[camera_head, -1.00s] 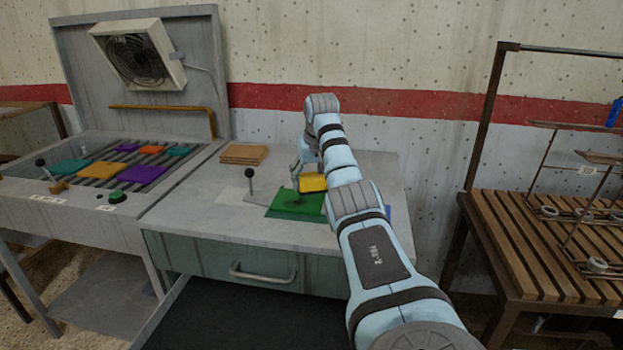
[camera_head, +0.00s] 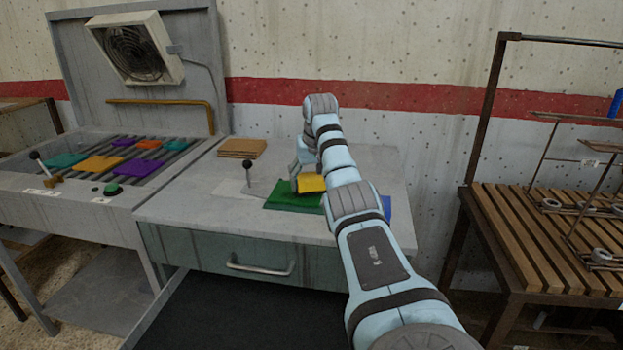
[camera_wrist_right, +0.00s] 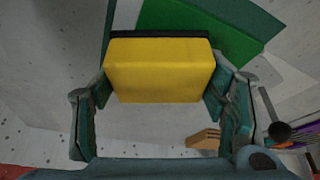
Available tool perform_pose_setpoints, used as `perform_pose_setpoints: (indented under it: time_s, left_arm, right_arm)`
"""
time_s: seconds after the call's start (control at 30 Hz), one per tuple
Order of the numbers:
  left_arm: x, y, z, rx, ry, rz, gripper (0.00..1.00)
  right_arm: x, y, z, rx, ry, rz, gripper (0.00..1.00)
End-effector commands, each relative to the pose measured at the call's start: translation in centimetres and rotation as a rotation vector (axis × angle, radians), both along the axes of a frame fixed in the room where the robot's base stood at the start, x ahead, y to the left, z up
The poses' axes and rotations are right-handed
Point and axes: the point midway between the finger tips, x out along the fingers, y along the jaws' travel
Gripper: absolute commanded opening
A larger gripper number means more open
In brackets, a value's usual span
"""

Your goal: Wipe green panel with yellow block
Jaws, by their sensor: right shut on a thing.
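The yellow block (camera_head: 311,182) is between the fingers of my right gripper (camera_head: 303,176), which is shut on it. In the right wrist view the yellow block (camera_wrist_right: 160,68) has a dark strip along its far edge, and the right gripper's fingers (camera_wrist_right: 160,95) press on its two sides. The green panel (camera_head: 292,200) lies on the grey worktop, partly hidden by my right arm and the block. It also shows in the right wrist view (camera_wrist_right: 232,25), past the block. Whether the block touches the panel I cannot tell. My left gripper is not in view.
A small upright lever (camera_head: 248,174) stands left of the panel. Stacked brown boards (camera_head: 242,148) lie at the worktop's back. A blue piece (camera_head: 386,207) shows right of my arm. A roller table (camera_head: 60,185) with coloured panels is at left, a slatted wooden rack (camera_head: 540,240) at right.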

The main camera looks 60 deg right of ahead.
Motion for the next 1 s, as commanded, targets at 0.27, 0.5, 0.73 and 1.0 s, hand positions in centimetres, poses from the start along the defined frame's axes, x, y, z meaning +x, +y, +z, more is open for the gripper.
perform_pose_setpoints:
  time_s: [0.27, 0.5, 0.73, 1.0]
  left_arm:
    - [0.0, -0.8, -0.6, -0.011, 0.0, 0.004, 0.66]
    - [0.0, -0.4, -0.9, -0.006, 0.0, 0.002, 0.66]
    - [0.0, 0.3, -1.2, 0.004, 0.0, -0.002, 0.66]
    - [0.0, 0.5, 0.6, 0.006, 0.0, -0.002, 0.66]
  right_arm:
    - [0.0, 0.0, -0.6, 0.0, 0.0, 0.0, 0.3]
    - [0.0, 0.0, -1.1, 0.0, 0.0, 0.0, 0.3]
    - [0.0, 0.0, -1.6, -0.001, 0.0, 0.0, 0.3]
    - [1.0, 0.4, -1.0, 0.001, 0.001, 0.0, 0.3]
